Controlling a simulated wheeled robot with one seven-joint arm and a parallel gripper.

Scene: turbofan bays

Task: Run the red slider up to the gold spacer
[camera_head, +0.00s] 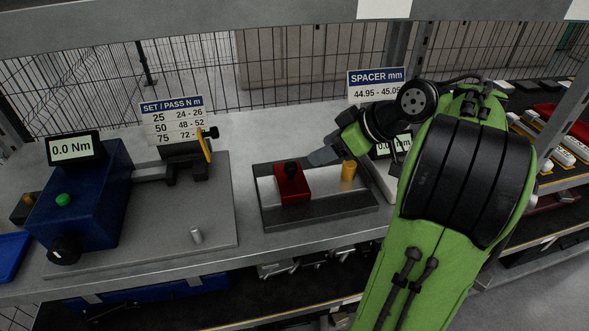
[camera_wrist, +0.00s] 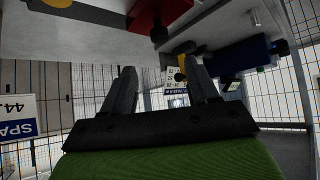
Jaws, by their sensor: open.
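The red slider (camera_head: 291,188), a block with a black knob on top, sits on a grey plate (camera_head: 330,201) on the bench. The gold spacer (camera_head: 348,172), a short upright cylinder, stands on the same plate to its right, with a gap between them. My gripper (camera_head: 321,156) is open and empty, reaching in from the right behind the slider and spacer, apart from both. In the wrist view the open fingers (camera_wrist: 163,85) point away from me. The red slider (camera_wrist: 150,12) shows at the top, with part of the gold spacer (camera_wrist: 57,3) to its left.
A blue torque tester (camera_head: 88,200) stands left on its own plate, with a small metal pin (camera_head: 196,236) nearby. A spacer sign (camera_head: 376,84) and a readout (camera_head: 385,150), partly hidden by my arm, stand behind right. A wire mesh wall closes the back.

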